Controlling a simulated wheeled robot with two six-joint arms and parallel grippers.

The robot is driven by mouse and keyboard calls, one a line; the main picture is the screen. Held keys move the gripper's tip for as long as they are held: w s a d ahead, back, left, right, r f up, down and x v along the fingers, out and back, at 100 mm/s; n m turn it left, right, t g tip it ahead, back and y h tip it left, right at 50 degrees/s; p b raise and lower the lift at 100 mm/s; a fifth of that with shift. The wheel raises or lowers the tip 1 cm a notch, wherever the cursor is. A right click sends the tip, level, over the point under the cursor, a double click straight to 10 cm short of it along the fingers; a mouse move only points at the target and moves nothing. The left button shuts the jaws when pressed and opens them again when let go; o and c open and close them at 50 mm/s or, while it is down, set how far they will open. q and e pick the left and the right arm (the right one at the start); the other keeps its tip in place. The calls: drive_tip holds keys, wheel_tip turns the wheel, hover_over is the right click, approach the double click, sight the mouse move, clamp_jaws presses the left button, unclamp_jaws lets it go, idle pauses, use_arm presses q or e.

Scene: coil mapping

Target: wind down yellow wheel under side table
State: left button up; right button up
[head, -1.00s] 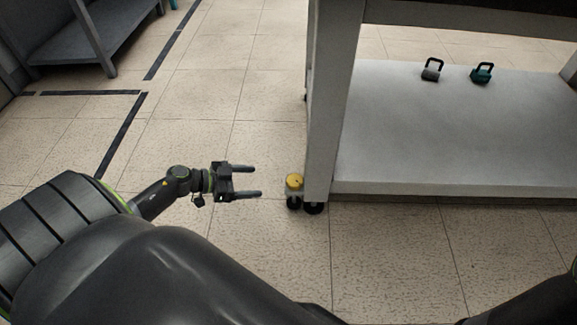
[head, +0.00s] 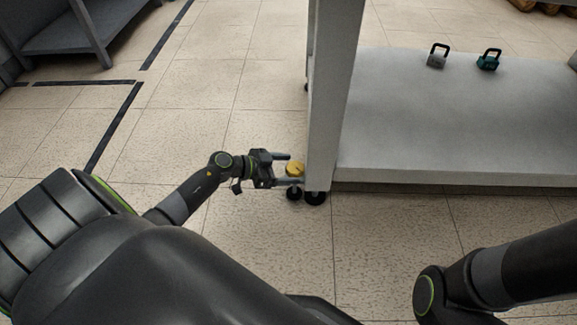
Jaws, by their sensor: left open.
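The yellow wheel (head: 295,169) sits low at the foot of the side table's near left leg, above a black caster (head: 294,194). The side table (head: 420,120) is light grey, with a leg and a lower shelf in view. My left gripper (head: 288,169) is open, with its fingers pointing right at the yellow wheel. One finger shows on the far side and one on the near side of the wheel. I cannot tell whether they touch it. My right arm (head: 500,275) enters at the lower right, but its gripper is out of view.
A grey kettlebell (head: 437,60) and a teal kettlebell (head: 488,62) stand on the lower shelf. A second black caster (head: 314,197) is beside the leg. Another grey table (head: 85,25) stands at the upper left. The tiled floor between is clear, with dark tape lines.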

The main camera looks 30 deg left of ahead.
use_arm(q)
drive_tip(key=shift+w+d+f, duration=0.15)
drive_tip(key=shift+w+d, duration=0.1)
drive_tip(key=shift+w, duration=0.05)
drive_tip(key=c, duration=1)
drive_tip(key=shift+o, duration=0.2)
